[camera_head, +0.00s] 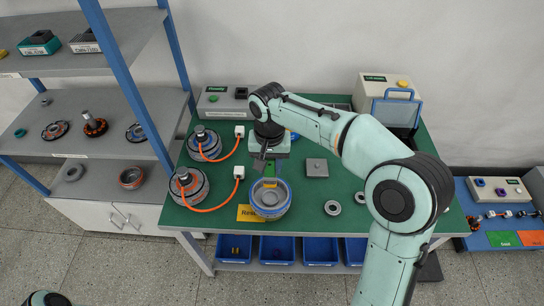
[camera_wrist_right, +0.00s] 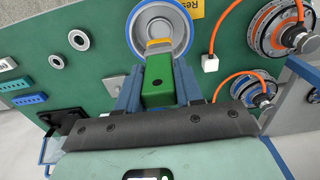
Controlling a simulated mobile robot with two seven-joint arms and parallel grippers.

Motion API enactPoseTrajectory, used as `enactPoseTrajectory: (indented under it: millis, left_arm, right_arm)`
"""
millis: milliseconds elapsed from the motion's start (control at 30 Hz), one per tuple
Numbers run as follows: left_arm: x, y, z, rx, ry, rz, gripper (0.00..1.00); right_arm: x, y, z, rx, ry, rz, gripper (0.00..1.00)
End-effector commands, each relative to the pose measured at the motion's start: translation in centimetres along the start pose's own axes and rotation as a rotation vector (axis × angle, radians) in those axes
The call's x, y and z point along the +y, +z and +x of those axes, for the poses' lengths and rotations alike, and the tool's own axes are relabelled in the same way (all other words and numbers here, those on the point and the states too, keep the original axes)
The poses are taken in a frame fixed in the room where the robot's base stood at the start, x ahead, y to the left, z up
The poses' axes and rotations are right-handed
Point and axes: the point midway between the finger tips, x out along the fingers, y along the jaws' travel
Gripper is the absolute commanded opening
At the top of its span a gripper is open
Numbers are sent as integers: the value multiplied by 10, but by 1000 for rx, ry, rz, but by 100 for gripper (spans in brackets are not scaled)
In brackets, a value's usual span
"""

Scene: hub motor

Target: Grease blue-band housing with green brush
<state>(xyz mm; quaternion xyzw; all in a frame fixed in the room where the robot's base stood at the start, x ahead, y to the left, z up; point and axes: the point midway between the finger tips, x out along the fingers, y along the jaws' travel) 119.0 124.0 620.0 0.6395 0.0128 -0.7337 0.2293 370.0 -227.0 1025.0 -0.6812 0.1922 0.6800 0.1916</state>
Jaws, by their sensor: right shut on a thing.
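The blue-band housing (camera_head: 272,211) is an open grey bowl with a blue rim, sitting at the front edge of the green table. It also shows in the right wrist view (camera_wrist_right: 181,29). My right gripper (camera_head: 268,164) is shut on the green brush (camera_wrist_right: 157,82) and points down at the housing's far side. The brush's green handle shows in the head view (camera_head: 269,170). Its yellow tip (camera_head: 270,182) overlaps the inside of the bowl near the far rim; I cannot tell whether it touches. My left gripper is not in view.
Two round motors (camera_head: 188,187) (camera_head: 204,145) with orange cables stand left of the housing. A yellow label (camera_head: 248,213) lies beside it. A grey square block (camera_head: 316,167) and small rings (camera_head: 332,208) lie to the right. Blue bins (camera_head: 278,250) hang below the front edge.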

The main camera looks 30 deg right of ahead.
Motion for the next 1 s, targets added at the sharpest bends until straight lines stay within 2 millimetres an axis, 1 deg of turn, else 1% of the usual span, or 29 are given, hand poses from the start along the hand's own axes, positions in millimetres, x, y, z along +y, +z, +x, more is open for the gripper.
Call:
enactPoseTrajectory:
  millis: [267, 500, 600, 733, 1000]
  left_arm:
    - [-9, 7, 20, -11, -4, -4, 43]
    - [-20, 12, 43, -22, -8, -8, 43]
    - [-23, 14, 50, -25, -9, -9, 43]
    - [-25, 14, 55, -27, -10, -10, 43]
    - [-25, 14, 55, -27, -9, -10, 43]
  right_arm:
    - [0, 0, 24, -2, 1, 0, 11]
    - [0, 0, 53, -2, 1, 0, 11]
    - [0, 0, 62, -2, 0, 0, 11]
    - [0, 0, 67, 0, 0, 0, 11]
    - [0, -1, 67, 0, -1, 0, 11]
